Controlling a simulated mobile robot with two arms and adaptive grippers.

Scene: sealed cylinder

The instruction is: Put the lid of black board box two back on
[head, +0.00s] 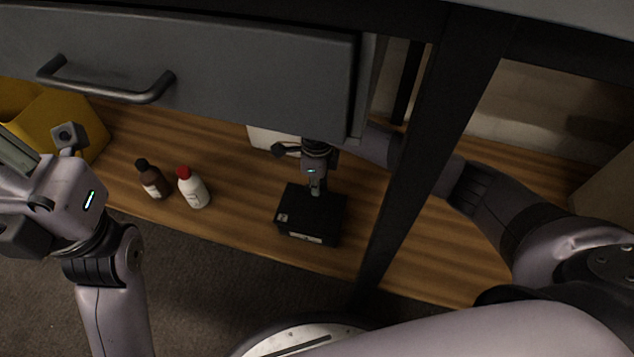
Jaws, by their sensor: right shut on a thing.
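A black board box (305,237) stands on the wooden shelf board, with a pale label on its front side. Its black lid (308,212) covers the top and has a small white mark at its left corner. I cannot tell whether the lid is fully seated. My right gripper (316,188) points down at the lid's far edge and is shut on it; the fingertips are small and dark. My left gripper's body (60,195) is at the left edge, away from the box, and its fingers cannot be made out.
A brown bottle (153,182) and a white bottle with a red cap (194,190) stand left of the box. A yellow container (75,120) is at far left. A grey drawer (220,70) overhangs the shelf. A dark post (425,150) rises right of the box.

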